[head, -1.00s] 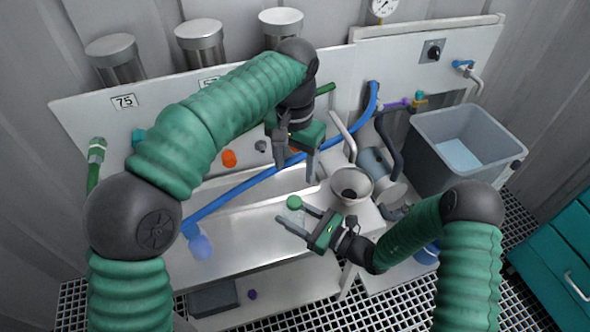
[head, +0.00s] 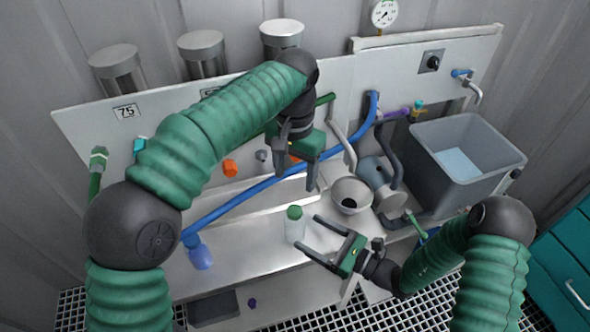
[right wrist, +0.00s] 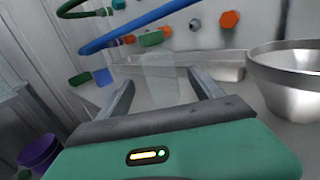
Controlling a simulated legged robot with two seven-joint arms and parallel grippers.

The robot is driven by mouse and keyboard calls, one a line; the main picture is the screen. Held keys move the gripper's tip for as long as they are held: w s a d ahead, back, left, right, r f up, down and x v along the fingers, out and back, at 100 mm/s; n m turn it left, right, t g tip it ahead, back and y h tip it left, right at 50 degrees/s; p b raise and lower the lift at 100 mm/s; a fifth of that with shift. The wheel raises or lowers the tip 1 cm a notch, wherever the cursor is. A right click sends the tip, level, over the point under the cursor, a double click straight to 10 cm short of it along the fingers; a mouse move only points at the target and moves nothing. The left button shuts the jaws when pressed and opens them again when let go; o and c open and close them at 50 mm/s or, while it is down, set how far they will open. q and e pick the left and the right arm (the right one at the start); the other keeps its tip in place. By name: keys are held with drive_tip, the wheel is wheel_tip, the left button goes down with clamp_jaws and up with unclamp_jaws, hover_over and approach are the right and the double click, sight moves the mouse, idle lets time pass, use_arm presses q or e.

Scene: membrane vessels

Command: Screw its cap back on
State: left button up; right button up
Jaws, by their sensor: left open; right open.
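A clear bottle (head: 294,230) stands upright on the steel bench, with a green cap (head: 294,212) on top. I cannot tell whether the cap is screwed down. My right gripper (head: 306,234) is open and low, its fingertips pointing at the bottle's right side. In the right wrist view the pale bottle (right wrist: 160,72) shows between and beyond the open fingers, with the green cap (right wrist: 151,38) at its top. My left gripper (head: 308,187) is open, points down and is empty, above and behind the bottle.
A steel bowl (head: 351,194) sits right of the bottle; it also shows in the right wrist view (right wrist: 292,85). A blue pipe (head: 235,198) runs diagonally behind. A grey tub (head: 465,160) stands at the right. The bench left of the bottle is mostly clear.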

drive_tip(key=v, duration=1)
drive_tip(key=shift+d, duration=0.15)
